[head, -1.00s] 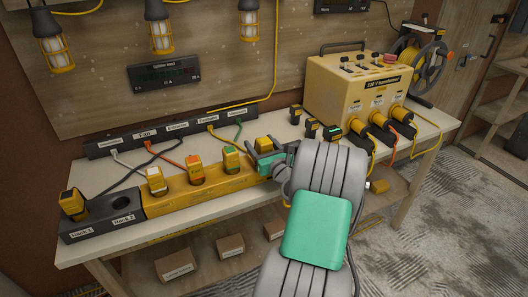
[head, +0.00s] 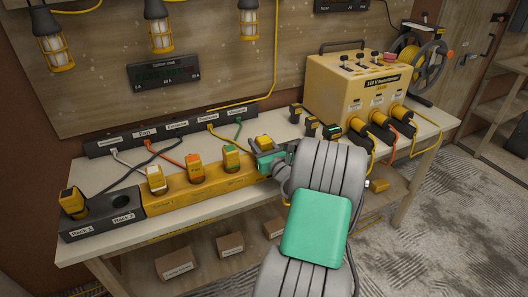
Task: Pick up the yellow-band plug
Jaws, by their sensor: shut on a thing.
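The yellow-band plug (head: 264,141) is a yellow and black block at the right end of the yellow strip. Its top shows above my gripper, and its lower part is hidden. My gripper (head: 265,156) is shut on this plug, with its green jaws at the plug's sides. I cannot tell whether the plug is clear of the strip. The yellow strip (head: 197,193) also holds a white-band plug (head: 156,180), an orange-band plug (head: 196,168) and a green-band plug (head: 231,159), all upright to the left of my gripper.
A dark rack (head: 102,219) at the left has a plug (head: 73,202) in Rack 1 and an empty hole at Rack 2. A labelled socket strip (head: 165,134) with cables lies behind. Small dark-yellow plugs (head: 311,127) and a yellow transformer box (head: 350,95) stand right. Lamps hang above.

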